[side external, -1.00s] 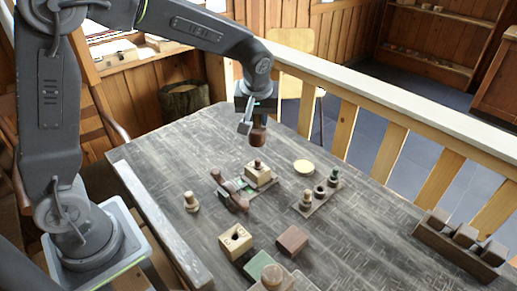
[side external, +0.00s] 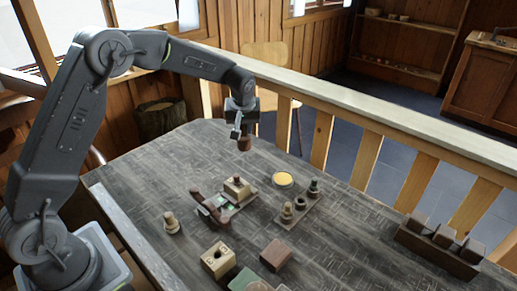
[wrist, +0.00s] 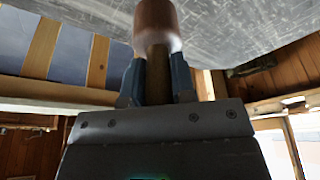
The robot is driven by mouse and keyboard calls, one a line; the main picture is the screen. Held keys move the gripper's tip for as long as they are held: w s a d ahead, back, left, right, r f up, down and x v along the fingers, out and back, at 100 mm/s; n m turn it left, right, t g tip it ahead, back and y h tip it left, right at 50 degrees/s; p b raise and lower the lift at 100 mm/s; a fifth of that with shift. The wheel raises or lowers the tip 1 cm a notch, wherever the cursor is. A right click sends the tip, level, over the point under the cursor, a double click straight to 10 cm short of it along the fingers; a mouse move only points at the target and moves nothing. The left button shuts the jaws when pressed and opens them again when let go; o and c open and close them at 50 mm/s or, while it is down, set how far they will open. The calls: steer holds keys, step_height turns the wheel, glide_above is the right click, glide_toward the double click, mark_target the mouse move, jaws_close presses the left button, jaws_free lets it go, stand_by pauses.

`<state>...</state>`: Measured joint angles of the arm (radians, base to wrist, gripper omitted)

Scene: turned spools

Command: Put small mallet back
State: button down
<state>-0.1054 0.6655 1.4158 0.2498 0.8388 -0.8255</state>
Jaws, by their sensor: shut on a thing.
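My gripper (side external: 240,132) is held above the far part of the grey table, with its fingers pointing down. It is shut on the small mallet (side external: 244,144), which has a reddish-brown rounded head. In the wrist view the mallet's head (wrist: 156,22) is beyond the fingertips, and its darker handle is between the two blue-grey fingers of my gripper (wrist: 158,78). The mallet hangs clear of the table. I cannot tell which spot is the mallet's own place.
Below the gripper stand a pale wooden block with a knob (side external: 237,188), a dark brown piece (side external: 209,208), a yellow disc (side external: 283,179) and a stand with small turned pieces (side external: 298,207). A dark rack (side external: 437,255) sits at the right. The table's middle right is bare.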

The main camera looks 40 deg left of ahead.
steer(key=shift+w+d+f, duration=0.4)
steer(key=shift+d+f, duration=0.25)
steer(key=shift+f, duration=0.45)
steer(key=shift+w+d+f, duration=0.4)
steer(key=shift+d+f, duration=0.25)
steer(key=shift+f, duration=0.5)
steer(key=shift+w+d+f, duration=0.4)
steer(key=shift+d+f, duration=0.25)
steer(key=shift+f, duration=0.45)
steer(key=shift+f, duration=0.1)
steer(key=c, duration=0.9)
jaws_free()
steer(key=shift+c, duration=0.2)
steer(key=v, duration=1.2)
